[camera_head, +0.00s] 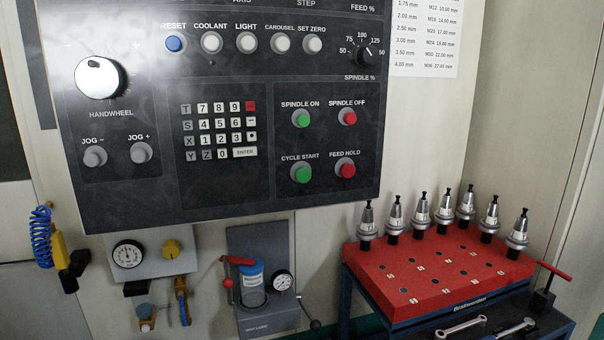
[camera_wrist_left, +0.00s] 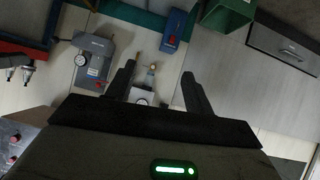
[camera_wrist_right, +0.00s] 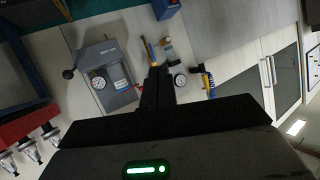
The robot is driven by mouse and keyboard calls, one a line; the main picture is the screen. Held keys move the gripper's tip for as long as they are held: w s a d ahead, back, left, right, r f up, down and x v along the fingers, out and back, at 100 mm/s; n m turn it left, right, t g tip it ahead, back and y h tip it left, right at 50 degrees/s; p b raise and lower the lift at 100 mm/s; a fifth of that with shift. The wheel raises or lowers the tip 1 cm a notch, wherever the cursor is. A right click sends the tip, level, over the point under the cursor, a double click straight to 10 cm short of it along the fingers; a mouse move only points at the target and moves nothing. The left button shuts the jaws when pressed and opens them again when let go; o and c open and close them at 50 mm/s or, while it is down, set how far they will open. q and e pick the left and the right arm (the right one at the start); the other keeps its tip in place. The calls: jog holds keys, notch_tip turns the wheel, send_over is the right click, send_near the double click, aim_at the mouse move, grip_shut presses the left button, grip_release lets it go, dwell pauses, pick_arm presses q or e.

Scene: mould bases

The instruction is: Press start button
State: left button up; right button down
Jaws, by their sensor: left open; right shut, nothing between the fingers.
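The black control panel (camera_head: 215,75) fills the upper left of the head view. The green CYCLE START button (camera_head: 300,175) is at its lower right, below the green SPINDLE ON button (camera_head: 302,119) and left of the red FEED HOLD button (camera_head: 345,170). Neither gripper shows in the head view, so nothing is seen touching the buttons. My left gripper (camera_wrist_left: 157,88) is open and empty in the left wrist view. My right gripper (camera_wrist_right: 155,88) is shut and empty in the right wrist view, with its fingertips together.
Below the panel are a gauge plate (camera_head: 150,254) and a lubricator unit (camera_head: 264,318) with a red lever. A red tool rack (camera_head: 440,272) with several tool holders stands at the lower right. A blue coiled hose (camera_head: 41,236) hangs at the left.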

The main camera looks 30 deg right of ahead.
aim_at(303, 175)
jog(key=w+d+r+m+t+p, duration=0.1)
jog(key=w+d+r+t, duration=0.2)
jog(key=r, duration=0.5)
jog(key=w+d+r+m+t+p, duration=0.1)
jog(key=w+r+t, duration=0.35)
jog(key=r, duration=0.45)
pick_arm(q)
jog(key=shift+s+a+r+y+p, duration=0.15)
jog(key=shift+a+r+y+p, duration=0.3)
jog(key=shift+p, duration=0.65)
pick_arm(e)
jog(key=d+r+m+t+h, duration=0.3)
jog(key=d+r+m+h, duration=0.1)
jog(key=r, duration=0.4)
jog(key=w+d+r+m+t+h, duration=0.1)
jog(key=d+r+m+t+h, duration=0.2)
jog(key=d+r, duration=0.3)
notch_tip(303, 175, up, 3)
jog(key=shift+w+r+m+t+h, duration=0.1)
jog(key=shift+w+m+t+h, duration=0.2)
jog(key=shift+m+h, duration=0.35)
pick_arm(q)
jog(key=shift+r, duration=0.15)
